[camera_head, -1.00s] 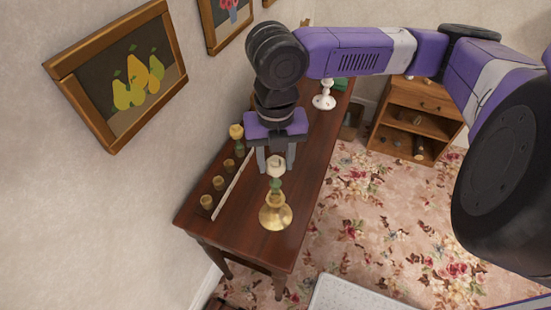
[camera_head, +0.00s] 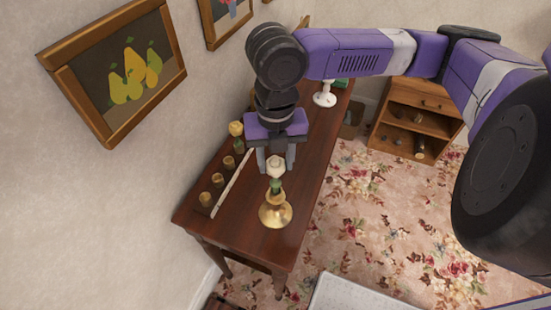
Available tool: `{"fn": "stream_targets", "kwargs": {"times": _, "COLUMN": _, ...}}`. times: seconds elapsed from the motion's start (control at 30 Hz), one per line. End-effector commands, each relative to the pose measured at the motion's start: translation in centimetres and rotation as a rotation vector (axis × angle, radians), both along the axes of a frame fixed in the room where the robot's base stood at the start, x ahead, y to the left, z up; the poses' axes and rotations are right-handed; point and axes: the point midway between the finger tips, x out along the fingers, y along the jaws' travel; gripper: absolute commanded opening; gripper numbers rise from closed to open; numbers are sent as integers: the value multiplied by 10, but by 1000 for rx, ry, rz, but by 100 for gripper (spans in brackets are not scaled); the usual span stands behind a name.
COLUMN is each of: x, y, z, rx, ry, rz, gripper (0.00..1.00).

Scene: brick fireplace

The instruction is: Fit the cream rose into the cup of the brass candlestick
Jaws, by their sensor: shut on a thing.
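The cream rose (camera_head: 276,166) is between the fingers of my gripper (camera_head: 276,162), which is shut on it. Its green stem (camera_head: 276,186) points down toward the brass candlestick (camera_head: 276,214). The candlestick stands upright near the front end of the dark wooden table (camera_head: 245,233). The stem's lower end overlaps the candlestick's cup (camera_head: 275,196) in the picture. I cannot tell from this angle how deep it sits in the cup.
A rack with several small brass cups (camera_head: 217,181) lies along the wall side, with a yellow rose (camera_head: 236,128) at its far end. A white candlestick (camera_head: 325,96) stands farther back. The table's right side is clear.

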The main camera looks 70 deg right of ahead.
Motion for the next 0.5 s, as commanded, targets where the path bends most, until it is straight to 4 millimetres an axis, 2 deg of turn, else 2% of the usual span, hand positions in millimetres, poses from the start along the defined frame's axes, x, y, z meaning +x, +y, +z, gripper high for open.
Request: {"fn": "stream_targets", "kwargs": {"times": 0.5, "x": 0, "y": 0, "z": -13, "rx": 0, "ry": 0, "rz": 0, "gripper": 13}}
